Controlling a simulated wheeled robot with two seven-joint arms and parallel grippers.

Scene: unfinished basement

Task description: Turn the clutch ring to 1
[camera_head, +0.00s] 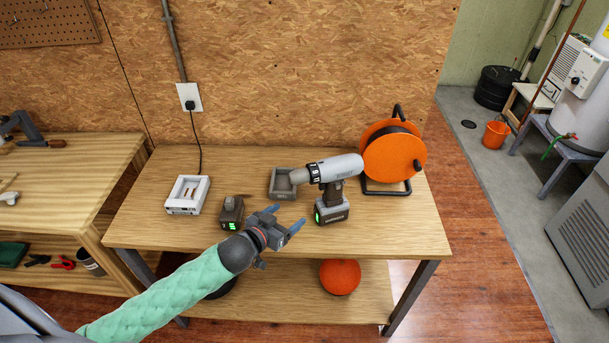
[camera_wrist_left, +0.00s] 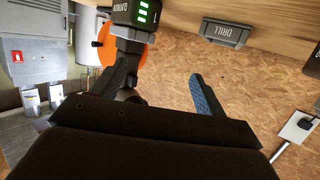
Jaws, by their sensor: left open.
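A grey cordless drill (camera_head: 343,168) stands upright on its battery on the wooden workbench, its nose pointing left. The dark clutch ring (camera_head: 314,173) sits behind the drill's nose; its numbers are too small to read. My left gripper (camera_head: 288,217) is open and empty, in front of and left of the drill's battery, apart from it. In the left wrist view the drill's battery (camera_wrist_left: 136,12) with green lights shows at the top, beyond my open fingers (camera_wrist_left: 164,74). The clutch ring cannot be made out there. My right gripper is not in view.
A grey drill holder (camera_head: 282,190) is below the drill's nose. A spare battery (camera_head: 231,212) stands left of my gripper, and a white charger (camera_head: 187,196) farther left. An orange cable reel (camera_head: 392,152) stands right, behind the drill. The bench's front right is clear.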

